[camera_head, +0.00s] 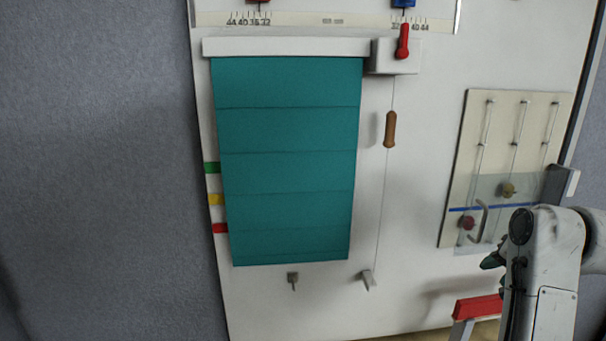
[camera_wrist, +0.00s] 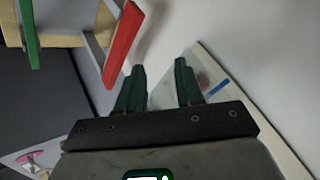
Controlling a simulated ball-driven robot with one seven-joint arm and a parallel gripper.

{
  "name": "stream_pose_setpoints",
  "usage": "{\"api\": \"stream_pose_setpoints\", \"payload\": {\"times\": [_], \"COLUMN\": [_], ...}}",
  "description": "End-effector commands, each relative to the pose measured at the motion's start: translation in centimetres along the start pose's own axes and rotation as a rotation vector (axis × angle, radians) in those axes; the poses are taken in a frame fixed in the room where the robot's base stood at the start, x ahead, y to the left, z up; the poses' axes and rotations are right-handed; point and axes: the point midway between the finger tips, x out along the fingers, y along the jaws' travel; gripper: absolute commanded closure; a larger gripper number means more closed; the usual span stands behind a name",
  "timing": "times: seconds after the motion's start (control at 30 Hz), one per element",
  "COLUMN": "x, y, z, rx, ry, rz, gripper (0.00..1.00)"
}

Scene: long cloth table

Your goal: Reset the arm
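My arm (camera_head: 545,265) is at the lower right in the head view, in front of the right part of a white board. My gripper (camera_head: 492,260) shows there only as dark green finger parts, partly hidden by the arm. In the wrist view my gripper (camera_wrist: 159,75) has its two dark green fingers apart with nothing between them. The fingers point toward the white board surface and touch nothing that I can make out.
A red-topped frame (camera_head: 478,307) stands just below my gripper; its red bar (camera_wrist: 122,42) is close to the left finger. A beige panel (camera_head: 466,135) with slots is behind the arm. A teal blind (camera_head: 285,160) and corded wooden handle (camera_head: 390,130) are left.

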Motion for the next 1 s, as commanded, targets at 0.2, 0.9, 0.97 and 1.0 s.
{"api": "stream_pose_setpoints", "payload": {"times": [0.2, 0.9, 0.97, 1.0], "x": [4.3, 0.7, 0.0, -0.3], "y": [6.5, 25.7, 26.6, 27.0], "z": [10.3, 39.0, 40.2, 40.7], "rx": [-0.185, -0.723, -0.748, -0.759], "ry": [-0.118, -0.566, -0.591, -0.603], "rz": [0.102, 0.221, 0.221, 0.22], "gripper": [0.64, 0.64, 0.64, 0.64]}}
